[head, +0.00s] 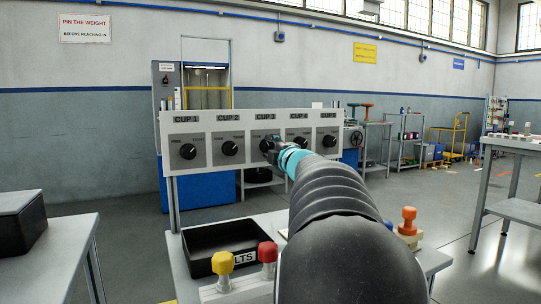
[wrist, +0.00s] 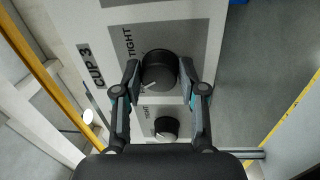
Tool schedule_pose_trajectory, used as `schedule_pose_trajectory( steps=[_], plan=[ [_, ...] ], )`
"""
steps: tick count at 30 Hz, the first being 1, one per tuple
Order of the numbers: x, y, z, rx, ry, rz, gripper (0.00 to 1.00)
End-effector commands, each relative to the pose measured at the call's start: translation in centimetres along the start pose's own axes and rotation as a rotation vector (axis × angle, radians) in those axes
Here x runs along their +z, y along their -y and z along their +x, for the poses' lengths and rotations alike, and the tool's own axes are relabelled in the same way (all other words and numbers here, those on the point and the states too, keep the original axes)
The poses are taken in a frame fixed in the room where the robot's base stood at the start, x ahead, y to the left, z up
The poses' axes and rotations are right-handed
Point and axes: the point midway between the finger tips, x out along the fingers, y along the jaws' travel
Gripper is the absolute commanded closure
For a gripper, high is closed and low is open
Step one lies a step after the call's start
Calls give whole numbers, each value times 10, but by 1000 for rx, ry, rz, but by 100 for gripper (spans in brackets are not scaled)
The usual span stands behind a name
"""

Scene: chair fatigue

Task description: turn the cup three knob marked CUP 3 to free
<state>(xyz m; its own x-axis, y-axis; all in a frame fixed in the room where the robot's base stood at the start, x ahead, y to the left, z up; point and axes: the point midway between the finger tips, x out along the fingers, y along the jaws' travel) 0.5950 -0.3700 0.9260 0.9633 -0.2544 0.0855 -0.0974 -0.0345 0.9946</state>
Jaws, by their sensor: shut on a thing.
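The CUP 3 knob (wrist: 158,70) is a round black knob on a grey square of the white panel. Its white pointer line slants to the lower left in the wrist view, away from the TIGHT label and towards a spot partly hidden by my left finger. My gripper (wrist: 160,82) is shut on this knob, with one finger on each side of it. In the head view, my gripper (head: 270,147) is at the CUP 3 plate, and it and my arm partly hide the knob. The CUP 3 label (wrist: 92,67) is readable.
The CUP 2 knob (head: 229,148) is close beside, and it also shows below my fingers in the wrist view (wrist: 166,128). Other knobs line the panel (head: 245,186). A black tray (head: 222,245), a yellow-topped peg (head: 222,264) and a red-topped peg (head: 267,254) stand below.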

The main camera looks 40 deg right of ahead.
Motion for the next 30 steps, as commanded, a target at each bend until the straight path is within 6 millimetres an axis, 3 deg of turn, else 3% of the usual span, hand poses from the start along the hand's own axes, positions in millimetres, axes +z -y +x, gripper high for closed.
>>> schedule_pose_trajectory(
  steps=[12, 30],
  plan=[
    [0, 2, 0, 3, -22, -224, 94],
    [0, 0, 0, 3, -25, -268, 94]
  ],
)
